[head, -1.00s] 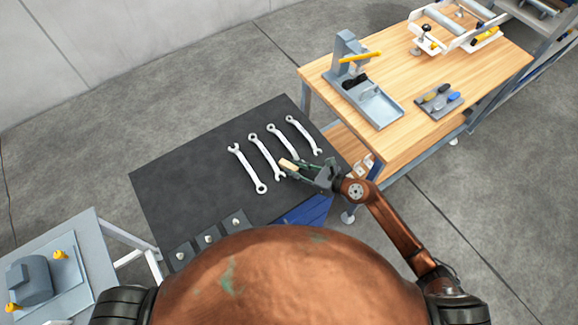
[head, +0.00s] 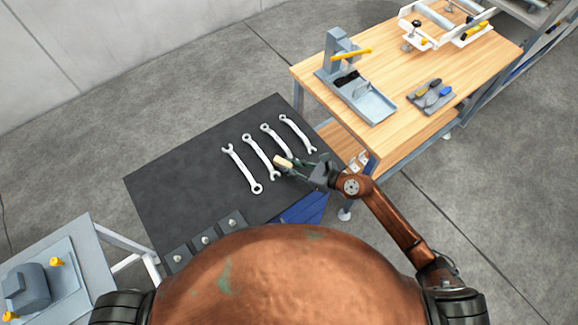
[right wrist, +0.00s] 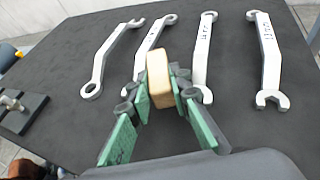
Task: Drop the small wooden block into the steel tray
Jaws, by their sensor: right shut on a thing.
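My right gripper (head: 299,169) is shut on the small wooden block (head: 283,161) above the dark table. In the right wrist view the block (right wrist: 160,79) sits upright between the green-padded fingers (right wrist: 161,92), in front of the wrenches. The steel tray (head: 368,103) is on the wooden workbench at the upper right, attached to a grey stand. It is apart from the block, farther back and to the right. The inside of the tray looks mostly bare. My left gripper is not in view.
Several wrenches (head: 242,169) lie on the dark table (head: 170,185). The wooden workbench (head: 440,65) also holds a grey mat of small tools (head: 433,94) and a white roller frame (head: 450,28). A yellow bar (head: 351,55) sticks out beside the stand above the tray. A gap separates the two tables.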

